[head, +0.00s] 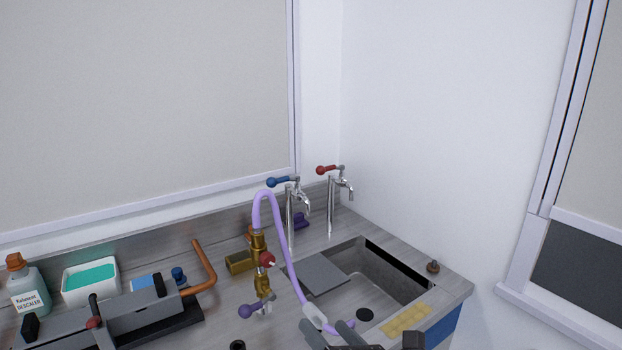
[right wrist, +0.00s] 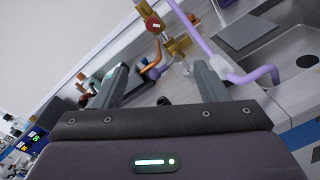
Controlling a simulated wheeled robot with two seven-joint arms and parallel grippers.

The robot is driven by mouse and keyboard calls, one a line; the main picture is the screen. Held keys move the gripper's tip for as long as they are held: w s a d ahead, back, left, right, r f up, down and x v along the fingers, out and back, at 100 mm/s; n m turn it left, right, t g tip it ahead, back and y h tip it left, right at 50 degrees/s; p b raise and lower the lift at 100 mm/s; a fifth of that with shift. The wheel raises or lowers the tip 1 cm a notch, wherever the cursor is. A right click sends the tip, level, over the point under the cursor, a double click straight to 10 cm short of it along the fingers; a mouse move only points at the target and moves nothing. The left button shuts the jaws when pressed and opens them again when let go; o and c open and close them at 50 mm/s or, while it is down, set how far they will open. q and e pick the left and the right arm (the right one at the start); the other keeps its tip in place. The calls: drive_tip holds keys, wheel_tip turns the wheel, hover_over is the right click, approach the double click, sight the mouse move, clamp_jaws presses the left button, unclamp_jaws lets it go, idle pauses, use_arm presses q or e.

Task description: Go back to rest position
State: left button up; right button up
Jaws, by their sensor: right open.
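My right gripper (head: 331,333) shows at the bottom edge of the head view, at the front of the sink, with only its finger ends and part of its body visible. In the right wrist view, its two fingers (right wrist: 160,78) stand wide apart with nothing held between them. The loose end of a purple hose (head: 275,250) hangs close to the fingers. In the right wrist view the hose (right wrist: 262,76) passes just beside the right-hand finger; I cannot tell whether they touch. My left gripper is not in view.
A brass valve (head: 259,252) carries the hose. Two taps, blue-handled (head: 290,215) and red-handled (head: 331,205), stand behind the sink (head: 385,285). A grey burner assembly (head: 135,310), white tub (head: 90,282) and descaler bottle (head: 28,287) are left.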

drive_tip(key=s+d+f+m+g+h, duration=0.4)
drive_tip(key=s+d+f+m+g, duration=0.3)
drive_tip(key=m, duration=1)
drive_tip(key=s+d+f+m+g+h, duration=0.45)
drive_tip(key=s+d+f+m, duration=0.45)
drive_tip(key=m, duration=0.7)
drive_tip(key=s+f+g, duration=0.1)
drive_tip(key=s+f, duration=0.1)
drive_tip(key=f, duration=1.4)
drive_tip(key=s+f, duration=0.2)
drive_tip(key=f, duration=1.4)
drive_tip(key=s+d+f, duration=0.1)
drive_tip(key=s+f, duration=0.7)
drive_tip(key=s, duration=0.1)
drive_tip(key=s+d+f+g, duration=0.1)
drive_tip(key=s+d+f, duration=0.1)
drive_tip(key=s+f, duration=0.7)
drive_tip(key=shift+s+d+f+m, duration=0.15)
drive_tip(key=shift+s+d+m, duration=0.15)
drive_tip(key=shift+s, duration=0.2)
